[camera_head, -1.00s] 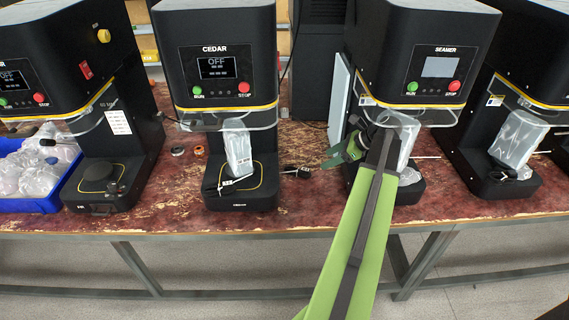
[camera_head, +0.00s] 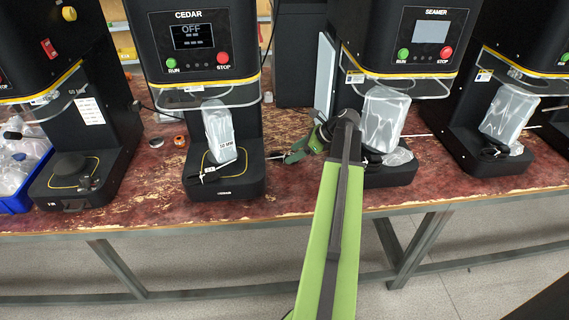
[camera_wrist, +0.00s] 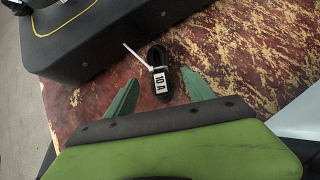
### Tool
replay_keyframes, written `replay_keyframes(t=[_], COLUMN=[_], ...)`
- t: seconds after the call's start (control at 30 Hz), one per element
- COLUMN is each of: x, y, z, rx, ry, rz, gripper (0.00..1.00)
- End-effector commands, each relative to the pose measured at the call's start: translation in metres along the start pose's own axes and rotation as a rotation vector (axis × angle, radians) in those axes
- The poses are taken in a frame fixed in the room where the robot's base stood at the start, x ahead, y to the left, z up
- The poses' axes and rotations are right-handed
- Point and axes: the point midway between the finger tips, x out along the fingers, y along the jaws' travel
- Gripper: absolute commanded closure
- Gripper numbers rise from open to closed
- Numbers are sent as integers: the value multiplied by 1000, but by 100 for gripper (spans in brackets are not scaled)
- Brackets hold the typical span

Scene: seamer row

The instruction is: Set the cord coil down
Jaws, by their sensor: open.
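The cord coil, a small black loop with a white "10 A" tag and a white tie, lies on the worn red-brown bench top. The coil (camera_wrist: 158,76) shows in the wrist view between and slightly beyond the tips of my gripper (camera_wrist: 160,82). The green fingers are open, one on each side, and no contact with the coil shows. In the head view my gripper (camera_head: 293,155) is low over the bench between the CEDAR machine (camera_head: 195,45) and the SEAMER machine (camera_head: 425,40). There it mostly hides the coil; only a white bit shows at its left.
The CEDAR base (camera_wrist: 85,35) is close on the left in the wrist view. A clear bag labelled "50 MM" (camera_head: 219,133) stands on that base. Another clear bag (camera_head: 383,118) stands at SEAMER. A blue crate of bags (camera_head: 14,204) is far left.

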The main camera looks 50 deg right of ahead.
Motion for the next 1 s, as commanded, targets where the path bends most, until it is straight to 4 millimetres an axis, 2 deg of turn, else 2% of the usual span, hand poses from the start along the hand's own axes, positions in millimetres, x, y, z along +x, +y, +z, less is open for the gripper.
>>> replay_keyframes(t=[0.03,0.07,0.27,0.73,1.0], x=[12,14,13,13,13], y=[0,0,0,0,0], z=[-4,-3,0,1,1], rx=[-1,-2,-1,-2,-2], ry=[0,0,0,0,0], rz=[1,1,0,1,1], gripper=[38,38,38,98,100])
